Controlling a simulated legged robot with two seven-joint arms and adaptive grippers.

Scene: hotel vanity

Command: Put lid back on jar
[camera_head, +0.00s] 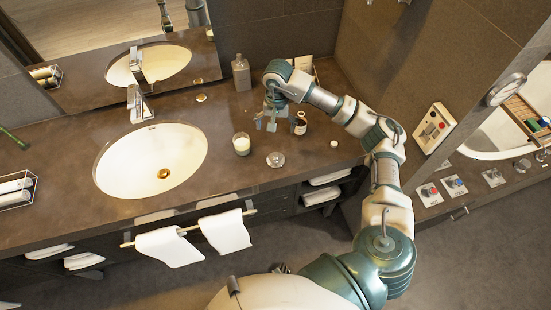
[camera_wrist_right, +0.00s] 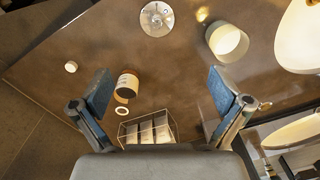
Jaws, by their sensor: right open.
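A round clear glass lid with a small knob (camera_head: 275,159) lies on the dark counter; it also shows at the top of the right wrist view (camera_wrist_right: 157,19). A glass candle jar with white contents (camera_head: 241,144) stands open left of and behind it, and shows in the wrist view (camera_wrist_right: 227,40). My right gripper (camera_head: 273,123) is open and empty over the counter behind the lid. In the wrist view its spread fingers (camera_wrist_right: 161,95) frame bare counter, with a dark amber labelled bottle (camera_wrist_right: 127,86) close to the left finger. My left gripper is not in view.
A small white knob-like piece (camera_head: 333,143) lies right of the amber bottle (camera_head: 300,127). A grey bottle (camera_head: 241,73) stands at the back by the mirror. The sink (camera_head: 152,160) is to the left. The counter around the lid is clear.

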